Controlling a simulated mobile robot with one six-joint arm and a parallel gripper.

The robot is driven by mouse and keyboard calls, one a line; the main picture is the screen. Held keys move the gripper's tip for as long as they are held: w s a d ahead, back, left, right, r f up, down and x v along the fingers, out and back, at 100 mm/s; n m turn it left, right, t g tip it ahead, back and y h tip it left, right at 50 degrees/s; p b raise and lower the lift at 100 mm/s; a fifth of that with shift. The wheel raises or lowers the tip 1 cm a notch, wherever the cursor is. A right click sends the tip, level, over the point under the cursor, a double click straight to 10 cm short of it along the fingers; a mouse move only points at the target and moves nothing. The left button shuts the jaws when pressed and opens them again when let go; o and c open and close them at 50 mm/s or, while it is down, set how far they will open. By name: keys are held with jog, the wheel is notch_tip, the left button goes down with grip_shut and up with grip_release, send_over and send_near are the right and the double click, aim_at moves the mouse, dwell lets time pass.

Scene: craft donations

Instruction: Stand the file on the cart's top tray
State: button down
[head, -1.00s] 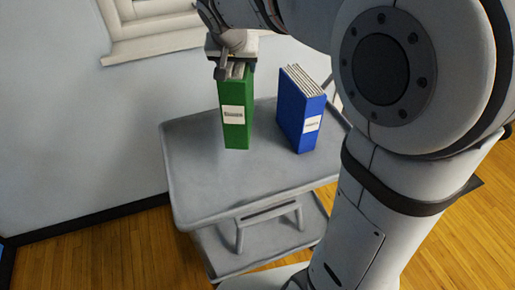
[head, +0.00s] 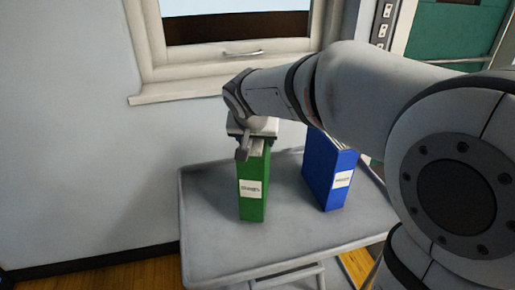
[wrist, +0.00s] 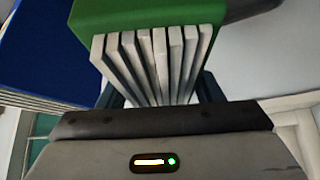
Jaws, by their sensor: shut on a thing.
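A green file (head: 253,187) with a white label is upright at the cart's top tray (head: 215,245), left of a blue file. It also fills the upper part of the wrist view (wrist: 150,14), with its white page edges toward the camera. My gripper (head: 252,140) is shut on the top of the green file from above. The file's lower end appears at the tray surface, but I cannot tell whether it touches. The fingertips are partly hidden by the file in the wrist view.
The blue file (head: 328,172) stands upright on the tray to the right, with a gap between the two. A window with a sill (head: 200,88) is on the wall behind. The tray's left and front parts are clear.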

jog(key=shift+f, duration=1.2)
jog(key=shift+f, duration=0.15)
jog(key=shift+c, duration=2)
grip_release()
